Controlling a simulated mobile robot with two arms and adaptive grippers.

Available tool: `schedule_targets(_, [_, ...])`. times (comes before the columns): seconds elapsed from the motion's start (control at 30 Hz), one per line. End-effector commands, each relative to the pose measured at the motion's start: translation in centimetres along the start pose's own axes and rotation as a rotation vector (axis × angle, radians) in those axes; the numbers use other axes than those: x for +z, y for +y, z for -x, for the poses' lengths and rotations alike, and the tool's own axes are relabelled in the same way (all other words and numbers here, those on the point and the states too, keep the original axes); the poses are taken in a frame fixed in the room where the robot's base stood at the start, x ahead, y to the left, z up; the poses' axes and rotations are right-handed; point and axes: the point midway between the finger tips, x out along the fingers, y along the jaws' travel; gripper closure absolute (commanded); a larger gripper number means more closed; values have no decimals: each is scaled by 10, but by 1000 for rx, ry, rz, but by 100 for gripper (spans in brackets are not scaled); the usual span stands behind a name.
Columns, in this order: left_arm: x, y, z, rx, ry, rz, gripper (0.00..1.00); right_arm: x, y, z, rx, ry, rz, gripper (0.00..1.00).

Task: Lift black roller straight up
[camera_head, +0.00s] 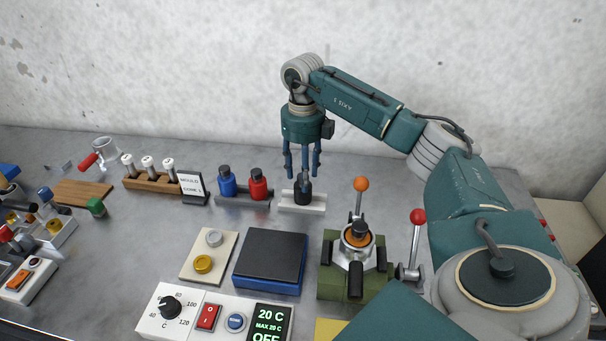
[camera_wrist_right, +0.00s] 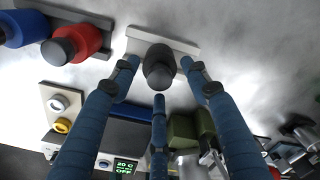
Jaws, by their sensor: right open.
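The black roller (camera_head: 303,191) stands upright on a pale grey holder (camera_head: 290,207) at the back middle of the table. My right gripper (camera_head: 303,172) points down right above it, with its blue fingers spread. In the right wrist view the black roller (camera_wrist_right: 159,66) sits between the open fingers of my right gripper (camera_wrist_right: 160,85), near the two upper fingertips. I see no finger closed on it. Its lower part is hidden behind its own top in that view. My left gripper is not in view.
Blue (camera_head: 227,182) and red (camera_head: 259,184) rollers stand in a holder just left. A sign (camera_head: 191,187) and a wooden rack (camera_head: 150,181) are farther left. A green device (camera_head: 357,262) with an orange-knobbed lever stands in front, beside a dark-topped blue box (camera_head: 270,262).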

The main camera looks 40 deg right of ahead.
Motion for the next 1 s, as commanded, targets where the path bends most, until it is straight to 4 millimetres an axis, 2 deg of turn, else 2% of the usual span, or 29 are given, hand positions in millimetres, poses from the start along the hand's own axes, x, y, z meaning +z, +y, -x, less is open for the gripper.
schedule_targets(0.17, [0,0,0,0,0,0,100,0,0,0,0,0,0,56])
schedule_targets(0.3, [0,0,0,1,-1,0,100,0,0,0,0,0,0,84])
schedule_targets(0.4, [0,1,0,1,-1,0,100,0,0,0,0,0,0,100])
schedule_targets(0.83, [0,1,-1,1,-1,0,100,0,0,2,1,-2,-1,100])
schedule_targets(1.0, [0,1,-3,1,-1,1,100,1,0,12,2,-4,-1,100])
